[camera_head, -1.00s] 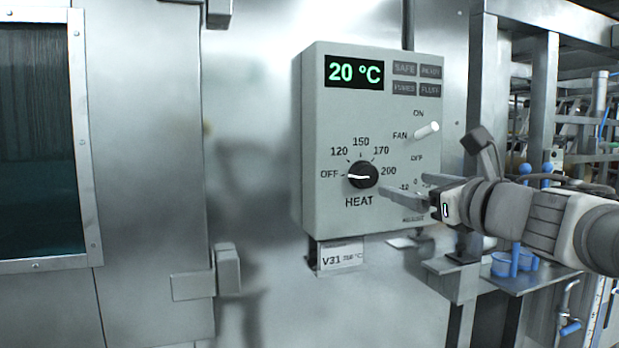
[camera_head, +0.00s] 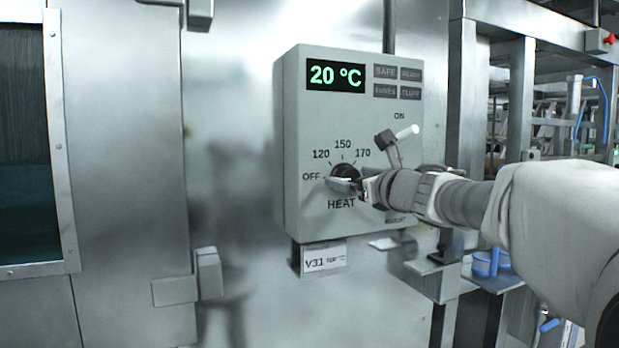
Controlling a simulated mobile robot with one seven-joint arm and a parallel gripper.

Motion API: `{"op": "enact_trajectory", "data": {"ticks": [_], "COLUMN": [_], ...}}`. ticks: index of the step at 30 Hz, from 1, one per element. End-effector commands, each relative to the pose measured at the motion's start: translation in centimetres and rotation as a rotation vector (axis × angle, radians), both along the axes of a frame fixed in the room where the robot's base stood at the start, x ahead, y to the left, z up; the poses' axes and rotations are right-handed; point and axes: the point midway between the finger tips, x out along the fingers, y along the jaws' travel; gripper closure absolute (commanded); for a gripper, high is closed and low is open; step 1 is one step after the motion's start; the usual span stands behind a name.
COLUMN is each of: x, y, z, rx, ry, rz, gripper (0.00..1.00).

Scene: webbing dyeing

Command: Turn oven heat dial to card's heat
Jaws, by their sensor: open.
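The black heat dial (camera_head: 345,172) is on the grey control box, with marks OFF, 120, 150 and 170 around it. The 200 mark is hidden behind my gripper. My gripper (camera_head: 343,185) is at the dial, its fingers over the dial's lower part. Whether the fingers touch it, I cannot tell. They are open. The dial's pointer is mostly covered.
The control box (camera_head: 292,150) is mounted on a steel wall. A dark window (camera_head: 25,130) is at the left. Steel frames and a shelf with blue items (camera_head: 487,265) are at the right.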

Motion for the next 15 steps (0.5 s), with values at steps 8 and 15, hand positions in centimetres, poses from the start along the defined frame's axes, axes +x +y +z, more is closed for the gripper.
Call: {"op": "enact_trajectory", "data": {"ticks": [8,15], "x": [-0.03,-0.04], "y": [0.01,0.01], "z": [0.01,0.01], "rx": [0.0,0.0], "ry": [0.0,0.0], "rz": [0.001,0.001], "gripper": [0.3,0.73]}}
